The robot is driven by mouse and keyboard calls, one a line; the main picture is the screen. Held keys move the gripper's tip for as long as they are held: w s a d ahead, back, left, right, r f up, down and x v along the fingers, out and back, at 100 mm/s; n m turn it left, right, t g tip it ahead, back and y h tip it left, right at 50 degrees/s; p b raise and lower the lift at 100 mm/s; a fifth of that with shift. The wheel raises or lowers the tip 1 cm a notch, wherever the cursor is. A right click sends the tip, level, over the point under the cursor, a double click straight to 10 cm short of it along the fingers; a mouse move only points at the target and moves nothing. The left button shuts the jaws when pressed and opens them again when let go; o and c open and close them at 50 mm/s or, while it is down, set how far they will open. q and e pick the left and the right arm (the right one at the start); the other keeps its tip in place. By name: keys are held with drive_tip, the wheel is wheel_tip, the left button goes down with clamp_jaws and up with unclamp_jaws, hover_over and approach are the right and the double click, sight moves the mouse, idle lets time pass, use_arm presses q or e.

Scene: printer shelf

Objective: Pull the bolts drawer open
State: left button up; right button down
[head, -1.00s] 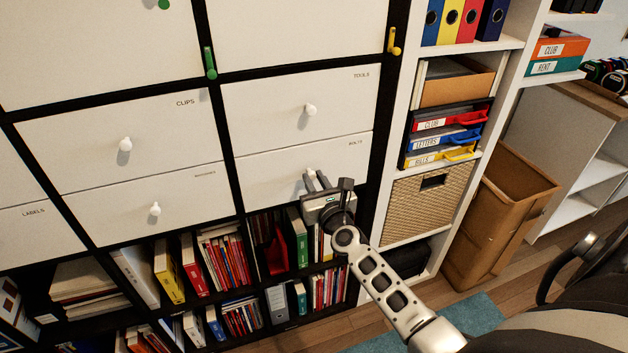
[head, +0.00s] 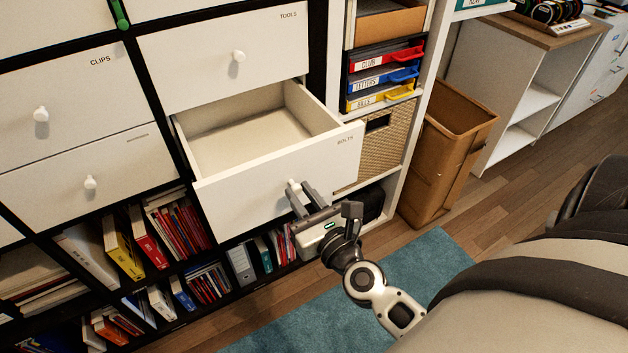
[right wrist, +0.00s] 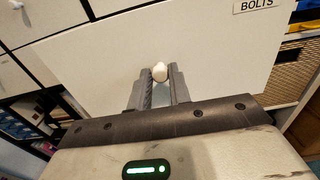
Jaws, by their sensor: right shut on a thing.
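The bolts drawer (head: 275,189) is white and stands well out from the shelf in the head view. Its open inside (head: 255,137) looks empty. In the right wrist view its front (right wrist: 205,50) fills much of the picture, with the BOLTS label at the upper right. My right gripper (head: 298,196) is at the drawer's white knob (head: 292,184). In the right wrist view the two fingers (right wrist: 160,82) are shut on the knob (right wrist: 160,72), whose rounded end shows between the tips. My left gripper is not in view.
The shut tools drawer (head: 225,55) is directly above. Books and binders (head: 150,240) fill the shelves below. A wicker basket (head: 385,140) and a brown bin (head: 445,150) stand to the right. A teal rug (head: 400,270) lies on the wooden floor.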

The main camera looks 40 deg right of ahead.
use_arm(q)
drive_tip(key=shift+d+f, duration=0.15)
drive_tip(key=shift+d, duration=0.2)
use_arm(e)
drive_tip(key=shift+s, duration=0.5)
drive_tip(key=c, duration=1.3)
unclamp_jaws()
drive_tip(key=shift+s, duration=0.15)
drive_tip(key=shift+s+a+f+b, duration=0.1)
drive_tip(key=shift+s+f+b, duration=0.05)
drive_tip(key=shift+s+b, duration=0.2)
use_arm(q)
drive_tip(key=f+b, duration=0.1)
drive_tip(key=b, duration=0.1)
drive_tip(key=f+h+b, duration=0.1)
drive_tip(key=b, duration=0.2)
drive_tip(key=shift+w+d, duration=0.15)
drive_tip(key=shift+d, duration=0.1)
use_arm(e)
drive_tip(key=s, duration=0.5)
drive_tip(key=s+a, duration=0.1)
drive_tip(key=s, duration=0.9)
drive_tip(key=shift+a, duration=0.2)
